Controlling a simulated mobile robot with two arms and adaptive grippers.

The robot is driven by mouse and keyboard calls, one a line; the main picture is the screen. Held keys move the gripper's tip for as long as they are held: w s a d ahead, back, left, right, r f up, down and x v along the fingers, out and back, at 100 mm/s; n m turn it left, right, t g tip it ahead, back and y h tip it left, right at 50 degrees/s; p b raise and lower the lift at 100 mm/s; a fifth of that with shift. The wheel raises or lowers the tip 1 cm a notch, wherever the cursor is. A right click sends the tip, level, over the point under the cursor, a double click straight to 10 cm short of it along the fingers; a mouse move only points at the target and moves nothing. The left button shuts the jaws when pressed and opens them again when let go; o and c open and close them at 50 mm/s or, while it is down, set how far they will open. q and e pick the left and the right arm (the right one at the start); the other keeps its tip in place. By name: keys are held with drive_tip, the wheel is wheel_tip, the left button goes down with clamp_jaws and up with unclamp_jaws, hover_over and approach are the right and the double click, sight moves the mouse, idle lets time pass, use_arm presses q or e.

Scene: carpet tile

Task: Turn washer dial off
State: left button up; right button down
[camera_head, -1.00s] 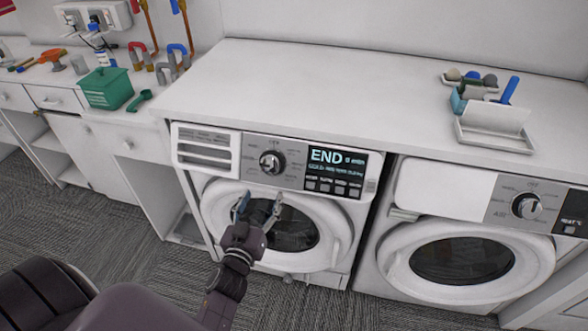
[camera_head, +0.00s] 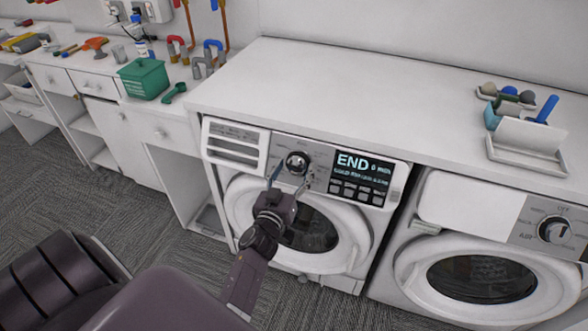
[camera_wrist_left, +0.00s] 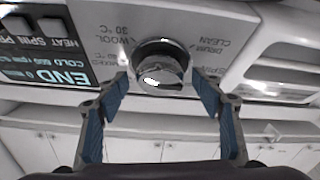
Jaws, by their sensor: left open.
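The washer (camera_head: 330,235) is the left of two machines under the white counter. Its silver dial (camera_head: 298,163) sits on the front panel, left of a lit display (camera_head: 361,170) that reads END. My left gripper (camera_head: 288,180) is open just in front of and slightly below the dial. In the left wrist view the dial (camera_wrist_left: 160,70) lies between and beyond the two blue fingertips (camera_wrist_left: 163,88), with gaps showing on both sides. My right gripper is not in view.
A second machine (camera_head: 480,278) with its own dial (camera_head: 554,230) stands at the right. A green basket (camera_head: 143,79) and a tray (camera_head: 528,142) with small items stand on the counters. Carpet floor lies below.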

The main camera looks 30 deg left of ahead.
use_arm(q)
drive_tip(key=c, duration=1.1)
